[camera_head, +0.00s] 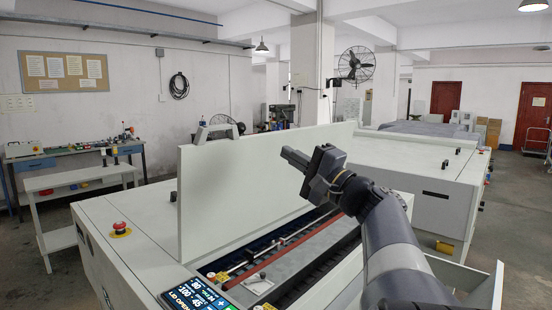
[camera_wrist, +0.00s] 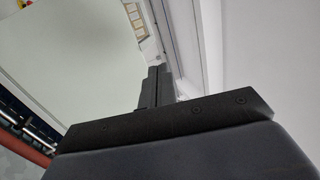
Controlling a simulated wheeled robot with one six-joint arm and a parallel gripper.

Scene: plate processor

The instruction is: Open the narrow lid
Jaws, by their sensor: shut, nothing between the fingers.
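A long white panel, which looks like the narrow lid (camera_head: 240,185), stands upright on the plate processor (camera_head: 140,235). A grey handle (camera_head: 219,131) is at its top left edge. The opening in front of it is uncovered, showing a red bar, rods and dark rollers. My gripper (camera_head: 292,157) is in front of the lid's right half, below its top edge, with its fingers pointing left. The fingers are shut and empty; whether they touch the panel is unclear. In the wrist view the shut fingers (camera_wrist: 157,87) show against the pale lid (camera_wrist: 75,50).
A display (camera_head: 196,297) at the front reads "LID OPEN". A red emergency button (camera_head: 119,227) is on the left top. Another flat white cover (camera_head: 400,155) with dark handles lies behind at right. A white bench (camera_head: 80,180) stands at left.

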